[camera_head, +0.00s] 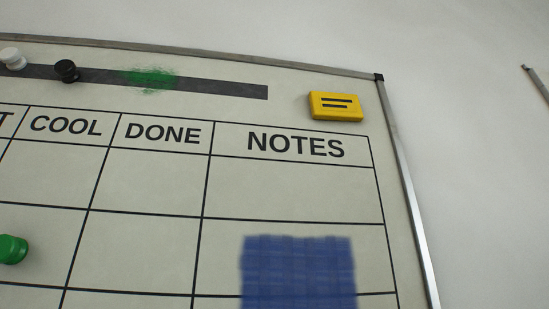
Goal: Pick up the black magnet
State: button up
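The black magnet (66,70) is a small round knob on the dark strip near the top left of the whiteboard, in the head view. It sits to the right of a white magnet (13,58) and to the left of a green scribble (151,79). Nothing covers it. My gripper is not in view, so its state and its place relative to the magnet do not show.
The whiteboard (180,178) has a drawn grid with COOL, DONE and NOTES columns. A green magnet (12,249) is at the lower left. A yellow block (336,106) is at the top right, and a blue patch (297,272) is below NOTES. A metal frame (408,190) edges the board.

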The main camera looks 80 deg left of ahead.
aim_at(67, 71)
jog(key=j+u, duration=0.1)
jog(key=u, duration=1.9)
